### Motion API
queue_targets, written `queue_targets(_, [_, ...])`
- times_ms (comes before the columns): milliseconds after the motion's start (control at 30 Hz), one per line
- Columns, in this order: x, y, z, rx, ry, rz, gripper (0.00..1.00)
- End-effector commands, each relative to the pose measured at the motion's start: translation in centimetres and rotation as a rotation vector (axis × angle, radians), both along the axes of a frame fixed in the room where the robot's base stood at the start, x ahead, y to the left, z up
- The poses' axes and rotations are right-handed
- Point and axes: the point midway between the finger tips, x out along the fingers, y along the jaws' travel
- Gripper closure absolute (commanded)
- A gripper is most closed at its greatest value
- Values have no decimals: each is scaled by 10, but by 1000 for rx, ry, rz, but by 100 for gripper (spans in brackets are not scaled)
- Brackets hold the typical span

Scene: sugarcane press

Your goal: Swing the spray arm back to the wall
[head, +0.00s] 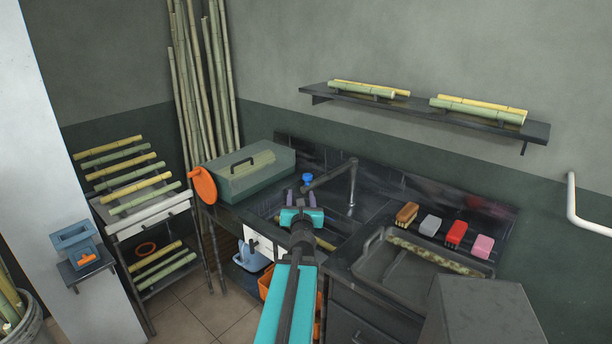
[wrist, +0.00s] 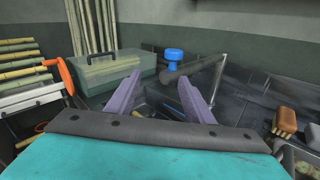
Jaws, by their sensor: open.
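The spray arm (head: 330,174) is a dark bar that reaches out from an upright post (head: 352,186) at the sink, with a blue knob (head: 308,178) at its free end. In the wrist view the spray arm (wrist: 200,67) and its blue knob (wrist: 174,55) show ahead of and slightly above my fingers. The bar angles out from the wall over the sink. My gripper (head: 298,192) is open, its purple fingers spread with nothing between them. In the wrist view my gripper (wrist: 164,78) points towards the knob end. I cannot tell the exact gap to it.
A shelf (head: 430,112) with canes hangs above.

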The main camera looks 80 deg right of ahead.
Motion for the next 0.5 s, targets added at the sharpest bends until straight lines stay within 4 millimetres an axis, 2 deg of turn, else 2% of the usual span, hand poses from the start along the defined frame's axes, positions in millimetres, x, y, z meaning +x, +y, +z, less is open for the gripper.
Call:
queue_targets(33, [-11,-2,8,-22,27,-4,52])
queue_targets(167, [-22,-4,19,-56,75,-4,52])
queue_targets(500, [-24,-4,21,-63,89,-3,52])
